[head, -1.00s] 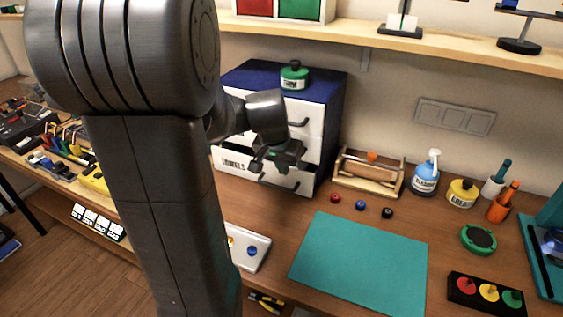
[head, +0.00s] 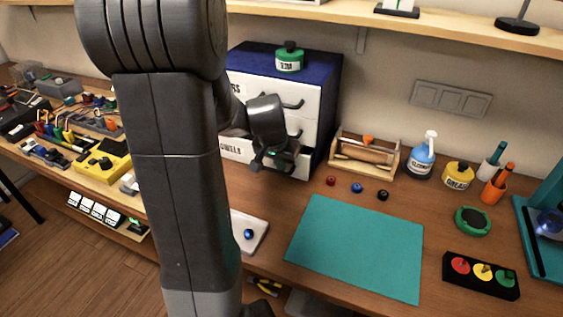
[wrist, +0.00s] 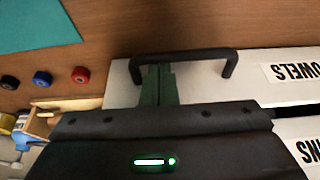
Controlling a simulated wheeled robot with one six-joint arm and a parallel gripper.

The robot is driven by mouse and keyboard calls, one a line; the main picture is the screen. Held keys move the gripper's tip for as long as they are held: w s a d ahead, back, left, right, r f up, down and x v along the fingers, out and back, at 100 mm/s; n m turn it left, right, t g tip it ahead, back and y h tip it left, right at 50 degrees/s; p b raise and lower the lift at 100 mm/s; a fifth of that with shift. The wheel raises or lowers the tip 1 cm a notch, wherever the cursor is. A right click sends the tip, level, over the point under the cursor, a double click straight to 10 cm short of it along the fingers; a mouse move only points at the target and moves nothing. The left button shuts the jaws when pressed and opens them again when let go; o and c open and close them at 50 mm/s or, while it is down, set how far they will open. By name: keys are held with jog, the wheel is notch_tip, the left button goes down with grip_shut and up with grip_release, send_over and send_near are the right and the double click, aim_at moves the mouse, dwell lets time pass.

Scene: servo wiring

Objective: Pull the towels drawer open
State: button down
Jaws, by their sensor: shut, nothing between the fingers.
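The drawer cabinet (head: 328,95) has a blue top and white drawer fronts with black handles. In the wrist view a white drawer front (wrist: 245,85) has a partly cut-off label ending in "OWELS" and a black bar handle (wrist: 185,53). In the head view this seems to be the bottom drawer (head: 236,150), partly hidden by my arm. My gripper (wrist: 158,70) is shut, its green fingertips at one end of the handle, overlapping the bar. I cannot tell whether they touch it. My gripper also shows in front of the bottom drawer (head: 275,163).
A green tin (head: 289,60) stands on the cabinet. A wooden tray (head: 365,158) stands right of it, with red, blue and black knobs (head: 357,188) in front. A teal mat (head: 358,247) lies on the bench. A pale plate (head: 250,228) lies near the bench's front edge.

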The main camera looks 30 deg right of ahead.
jog(key=s+a+b, duration=0.1)
jog(key=s+a, duration=0.1)
jog(key=a, duration=0.1)
jog(key=s+a+b, duration=0.1)
jog(key=s+a, duration=0.2)
jog(key=s+a+b, duration=0.1)
jog(key=s+a, duration=0.2)
jog(key=shift+a+b, duration=0.2)
jog(key=shift+b, duration=0.15)
jog(key=shift+r, duration=0.15)
